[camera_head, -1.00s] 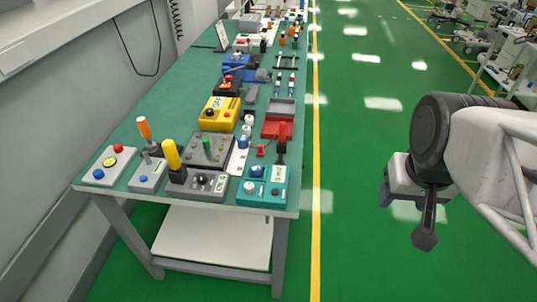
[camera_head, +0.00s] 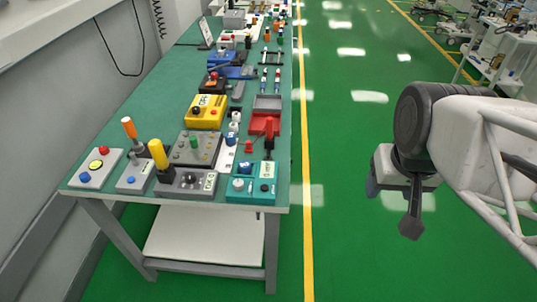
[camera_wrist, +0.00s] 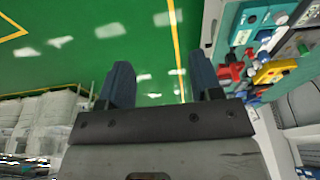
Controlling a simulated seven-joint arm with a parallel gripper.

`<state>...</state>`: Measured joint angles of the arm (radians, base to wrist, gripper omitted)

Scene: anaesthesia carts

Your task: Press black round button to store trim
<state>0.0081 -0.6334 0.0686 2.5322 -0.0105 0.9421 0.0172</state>
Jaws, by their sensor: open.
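A teal control box (camera_head: 234,197) sits at the bench's front right corner. It carries a small dark round button (camera_head: 264,188), a white round button (camera_head: 238,184) and a blue knob. A grey box (camera_head: 170,190) left of it has a black round knob (camera_head: 190,179) and a label too small to read. I cannot tell which black control is the store trim one. My gripper (camera_wrist: 162,80) is open and empty, its two blue fingers apart in the wrist view. In the head view it hangs over the floor, well right of the bench, touching nothing.
The green bench (camera_head: 75,183) holds several other boxes, among them a yellow one (camera_head: 206,113) and a red tray (camera_head: 262,124). Upright yellow (camera_head: 157,153) and orange (camera_head: 129,127) handles stand at the front left. The green floor (camera_head: 345,240) between bench and arm is clear.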

